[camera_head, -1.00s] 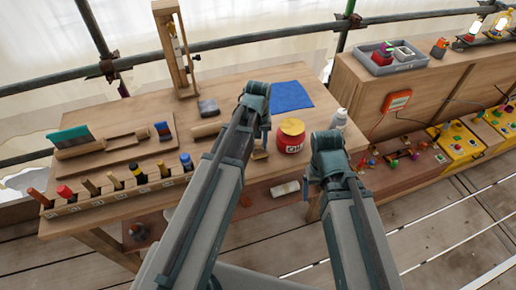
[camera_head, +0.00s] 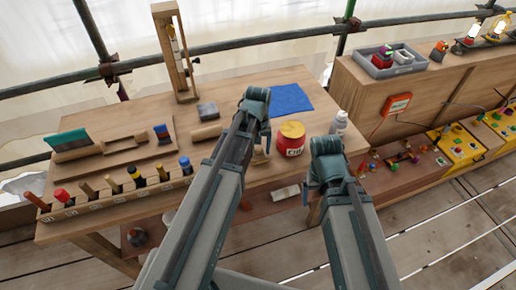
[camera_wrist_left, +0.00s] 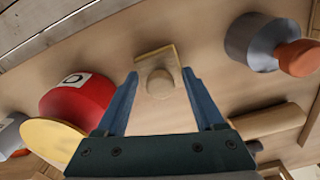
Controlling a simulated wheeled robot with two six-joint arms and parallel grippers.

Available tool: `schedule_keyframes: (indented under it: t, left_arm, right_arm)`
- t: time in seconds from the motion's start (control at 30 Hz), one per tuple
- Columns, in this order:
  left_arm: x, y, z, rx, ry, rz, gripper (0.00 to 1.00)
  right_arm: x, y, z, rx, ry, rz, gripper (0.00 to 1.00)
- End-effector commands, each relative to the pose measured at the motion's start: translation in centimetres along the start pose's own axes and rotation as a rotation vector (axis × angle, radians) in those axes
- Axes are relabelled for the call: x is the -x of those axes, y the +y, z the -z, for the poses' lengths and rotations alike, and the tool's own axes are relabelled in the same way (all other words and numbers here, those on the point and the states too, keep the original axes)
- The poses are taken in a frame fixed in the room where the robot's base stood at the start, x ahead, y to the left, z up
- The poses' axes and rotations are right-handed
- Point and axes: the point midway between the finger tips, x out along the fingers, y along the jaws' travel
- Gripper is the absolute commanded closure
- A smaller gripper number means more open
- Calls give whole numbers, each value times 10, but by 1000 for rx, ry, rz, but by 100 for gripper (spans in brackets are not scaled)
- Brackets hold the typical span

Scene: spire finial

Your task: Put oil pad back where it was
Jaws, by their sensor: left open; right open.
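A small tan square piece with a round knob (camera_wrist_left: 159,80) lies on the bench in the left wrist view; it looks like the oil pad, though I cannot be sure. In the head view a small part of it (camera_head: 260,152) shows beside my left forearm. My left gripper (camera_wrist_left: 160,72) is open, with one finger on each side of the knob and nothing clearly gripped. In the head view its jaws are mostly hidden behind the wrist. My right gripper (camera_head: 307,194) is low in front of the bench's right end, mostly hidden by its own wrist.
A red jar with a yellow lid (camera_head: 291,139) stands right of the left gripper. A grey cup with an orange part (camera_wrist_left: 262,42) is on its other side. A wooden cylinder (camera_head: 206,132), grey block (camera_head: 207,110), blue cloth (camera_head: 291,98) and white bottle (camera_head: 340,122) are nearby.

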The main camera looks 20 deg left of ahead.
Motion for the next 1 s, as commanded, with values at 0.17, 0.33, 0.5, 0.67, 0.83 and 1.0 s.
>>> schedule_keyframes:
  t: [0.17,0.33,0.5,0.67,0.83,1.0]
  left_arm:
    - [10,0,0,0,0,0,30]
    - [28,0,0,0,0,0,30]
    - [54,0,0,0,0,0,30]
    - [80,0,0,0,0,0,30]
    - [105,0,0,0,0,0,30]
    - [120,0,0,0,0,0,30]
  right_arm:
    - [10,1,-1,0,0,0,14]
    - [28,3,-2,0,0,0,14]
    - [54,5,-3,0,0,0,14]
    - [79,8,-5,0,0,0,14]
    - [104,10,-6,0,0,0,14]
    - [120,11,-7,1,0,0,14]
